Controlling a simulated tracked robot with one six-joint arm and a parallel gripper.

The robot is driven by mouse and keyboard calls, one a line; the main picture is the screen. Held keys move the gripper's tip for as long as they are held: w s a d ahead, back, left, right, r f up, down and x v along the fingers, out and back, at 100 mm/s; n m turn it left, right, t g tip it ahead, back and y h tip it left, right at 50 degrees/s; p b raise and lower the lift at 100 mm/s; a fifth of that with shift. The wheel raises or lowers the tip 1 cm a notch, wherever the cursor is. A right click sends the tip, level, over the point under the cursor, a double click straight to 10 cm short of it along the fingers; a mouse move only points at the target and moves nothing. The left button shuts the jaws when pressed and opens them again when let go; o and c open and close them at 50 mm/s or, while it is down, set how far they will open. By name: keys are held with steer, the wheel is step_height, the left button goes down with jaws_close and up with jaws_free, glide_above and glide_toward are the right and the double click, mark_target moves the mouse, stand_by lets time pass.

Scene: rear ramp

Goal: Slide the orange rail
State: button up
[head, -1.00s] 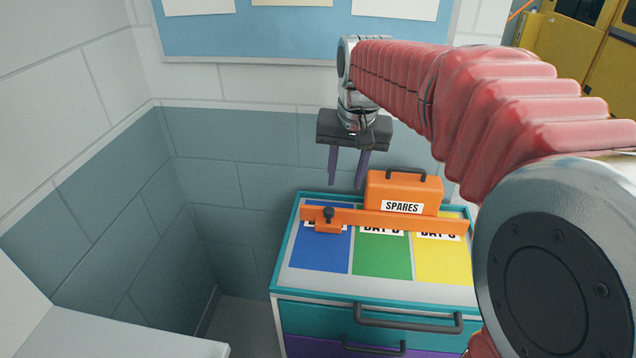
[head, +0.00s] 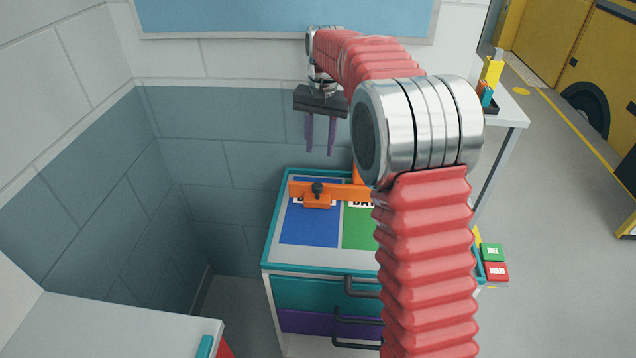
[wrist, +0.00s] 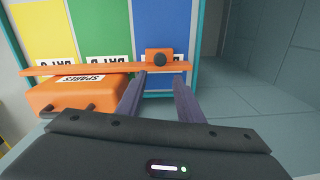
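The orange rail (head: 345,191) lies across the back of the cart top (head: 264,262), over the blue (head: 310,228) and green (head: 358,228) panels. My arm hides its right part in the head view. The wrist view shows the rail (wrist: 100,67) crossing the yellow panel too. An orange block with a black knob (head: 317,188) sits on the rail over the blue panel; the knob also shows in the wrist view (wrist: 160,59). My gripper (head: 320,153) is open and empty, pointing down above and behind the knob. In the wrist view its fingers (wrist: 160,80) straddle the knob's line, apart from it.
An orange SPARES box (wrist: 72,95) stands behind the rail, mostly hidden by my arm in the head view. Green FREE (head: 492,252) and red BRAKE (head: 496,271) blocks are at the cart's right. Tiled walls (head: 200,150) stand behind and left. A white bench (head: 110,325) is at front left.

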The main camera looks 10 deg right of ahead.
mark_target(317, 185)
steer(key=f, duration=1.3)
steer(key=shift+w+a+f, duration=0.1)
steer(key=shift+a+f, duration=0.2)
steer(key=shift+f, duration=0.05)
steer(key=shift+c, duration=0.7)
jaws_close()
